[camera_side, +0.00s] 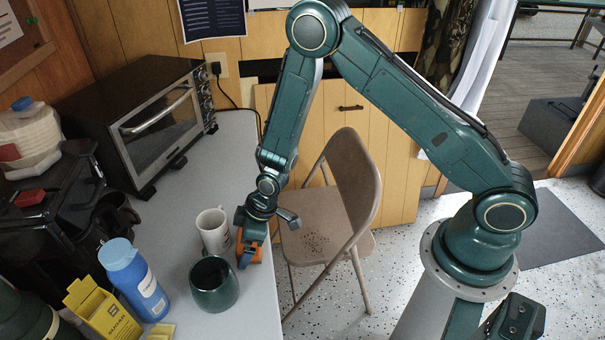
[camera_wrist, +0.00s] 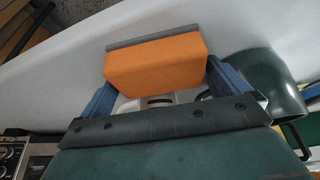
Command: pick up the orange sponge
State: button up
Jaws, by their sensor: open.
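The orange sponge (camera_wrist: 155,68) is a block with a grey layer along its far edge in the wrist view. In the side view it shows as a small orange patch (camera_side: 255,254) under my gripper (camera_side: 249,244), near the counter's edge. In the wrist view my gripper's blue fingers (camera_wrist: 160,80) are open, one at each side of the sponge. Whether either finger touches it I cannot tell. In the side view my gripper hides much of the sponge.
A white mug (camera_side: 211,229) and a dark green mug (camera_side: 214,287) stand close to the left of my gripper on the white counter (camera_side: 262,312). A blue bottle (camera_side: 135,281), a yellow box (camera_side: 103,309) and a toaster oven (camera_side: 128,118) stand further left. A folding chair (camera_side: 350,185) is right of the counter.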

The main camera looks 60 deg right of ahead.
dwell(0.4)
jog(key=c, duration=0.8)
jog(key=shift+r, duration=0.15)
notch_tip(320, 180, up, 20)
dwell(0.5)
jog(key=o, duration=0.4)
jog(key=c, duration=0.3)
